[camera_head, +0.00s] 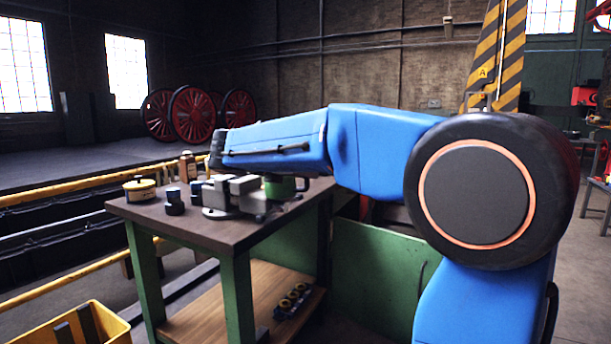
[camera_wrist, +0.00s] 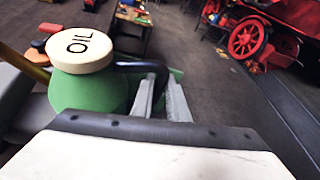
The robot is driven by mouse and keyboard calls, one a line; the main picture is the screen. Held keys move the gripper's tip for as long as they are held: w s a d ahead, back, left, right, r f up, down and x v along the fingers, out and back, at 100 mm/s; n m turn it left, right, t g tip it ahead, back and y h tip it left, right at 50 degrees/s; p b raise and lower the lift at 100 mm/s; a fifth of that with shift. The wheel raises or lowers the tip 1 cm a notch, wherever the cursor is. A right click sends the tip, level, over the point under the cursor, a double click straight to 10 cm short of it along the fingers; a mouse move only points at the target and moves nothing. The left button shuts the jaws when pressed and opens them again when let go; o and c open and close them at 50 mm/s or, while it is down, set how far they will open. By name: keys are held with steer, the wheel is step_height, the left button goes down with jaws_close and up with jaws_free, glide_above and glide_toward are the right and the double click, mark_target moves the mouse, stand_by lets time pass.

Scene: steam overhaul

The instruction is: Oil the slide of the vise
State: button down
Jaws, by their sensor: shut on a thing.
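The grey vise (camera_head: 240,186) stands on the workbench top (camera_head: 185,228), partly hidden by my arm. I cannot make out its slide clearly. The green oil can (camera_head: 280,190) shows just right of the vise, below my forearm. In the wrist view the oil can (camera_wrist: 88,92) is large at the left, with a cream lid marked OIL and a dark handle. My gripper (camera_wrist: 162,98) is shut on the oil can, its grey fingers at the handle. The can's spout tip is not clear in either view, and I see no oil drops.
On the bench left of the vise stand a yellow-banded tin (camera_head: 139,190), a dark blue-topped item (camera_head: 174,202) and a brown bottle (camera_head: 188,166). A yellow bin (camera_head: 112,322) stands low at the left. Small parts (camera_head: 292,298) lie on the lower shelf. The bench's front-left corner is clear.

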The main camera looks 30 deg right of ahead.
steer(key=shift+s+d+r+n+g+h, duration=0.15)
steer(key=shift+r+n+g+h, duration=0.3)
steer(key=shift+r+n, duration=0.3)
steer(key=shift+r+n+h, duration=0.25)
steer(key=shift+r+n, duration=0.2)
steer(key=shift+r, duration=0.05)
steer(key=shift+w+a+r, duration=0.2)
steer(key=shift+r, duration=0.2)
steer(key=shift+s+a+r, duration=0.1)
steer(key=shift+s+a+r, duration=0.15)
steer(key=shift+a, duration=0.1)
steer(key=shift+a+r+n+h, duration=0.1)
steer(key=shift+r+n+h, duration=0.2)
steer(key=shift+n, duration=0.1)
steer(key=shift+w+r, duration=0.2)
steer(key=shift+r, duration=0.1)
